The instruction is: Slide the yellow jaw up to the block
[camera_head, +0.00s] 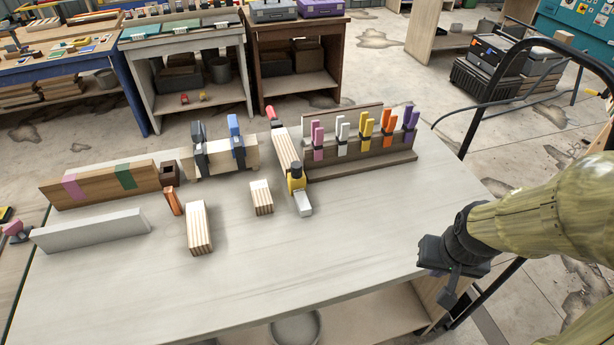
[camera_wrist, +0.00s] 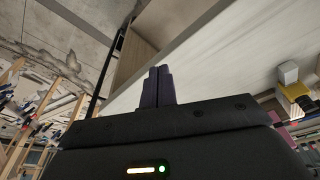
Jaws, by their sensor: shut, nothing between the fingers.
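A yellow-and-black jaw (camera_head: 296,178) sits on the bar close to the grey end. The jaw also shows at the right edge of the wrist view (camera_wrist: 296,90). A short striped wooden block (camera_head: 261,198) stands left of the jaw, apart from it. A longer striped block (camera_head: 199,228) lies further left. My gripper (camera_head: 447,300) is at the table's right edge, far from the jaw. Its fingers (camera_wrist: 157,86) are together and empty.
A rack of coloured clamps (camera_head: 360,150) stands behind and right of the bar. Boards (camera_head: 90,232) and a small orange piece (camera_head: 174,201) are at the left. A black curved rail (camera_head: 500,75) stands beyond the right edge. The table's front and right are clear.

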